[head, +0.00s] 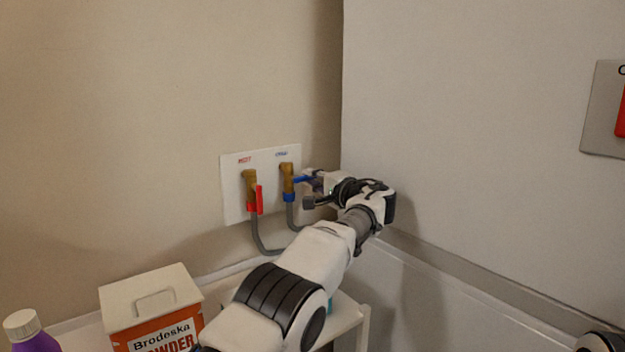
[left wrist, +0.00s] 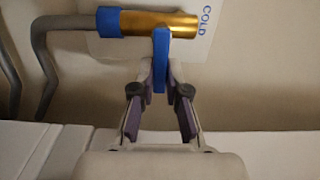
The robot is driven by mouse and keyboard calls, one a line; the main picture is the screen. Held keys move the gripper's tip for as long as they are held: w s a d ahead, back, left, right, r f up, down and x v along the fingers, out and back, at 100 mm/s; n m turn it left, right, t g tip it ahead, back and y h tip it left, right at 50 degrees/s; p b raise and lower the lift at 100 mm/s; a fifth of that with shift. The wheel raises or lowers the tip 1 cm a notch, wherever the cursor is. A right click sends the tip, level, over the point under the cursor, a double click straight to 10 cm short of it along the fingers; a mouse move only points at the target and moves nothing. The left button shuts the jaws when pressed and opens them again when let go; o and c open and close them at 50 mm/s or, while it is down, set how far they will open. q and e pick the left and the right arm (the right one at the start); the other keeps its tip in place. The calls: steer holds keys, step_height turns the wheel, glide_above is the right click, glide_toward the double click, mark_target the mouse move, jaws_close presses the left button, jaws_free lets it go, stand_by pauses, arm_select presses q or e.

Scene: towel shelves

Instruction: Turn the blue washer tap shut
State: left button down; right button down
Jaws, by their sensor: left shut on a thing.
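The blue washer tap has a brass body (head: 287,176) on a white wall plate (head: 233,208) under a blue label. Its blue lever (head: 302,180) sticks out to the right, across the pipe, in the head view. In the left wrist view the blue lever (left wrist: 160,48) runs from the brass body (left wrist: 150,22) toward my gripper, by the word COLD. My left gripper (head: 313,180) is right of the tap. In the left wrist view its fingertips (left wrist: 160,75) are closed on the lever's outer end. My right gripper is not visible.
The hot tap's red lever (head: 256,199) hangs down left of the blue tap. Grey hoses (head: 259,238) run below. A powder box (head: 152,300) and purple bottle (head: 33,338) stand at lower left. A side wall (head: 450,120) rises close on the right.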

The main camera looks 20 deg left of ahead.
arm_select(q)
steer(key=shift+r, duration=0.25)
steer(key=c, duration=1.2)
jaws_free()
steer(key=shift+w+a, duration=0.1)
steer(key=shift+o, duration=0.2)
steer(key=shift+f, duration=0.2)
steer(key=shift+f, duration=0.1)
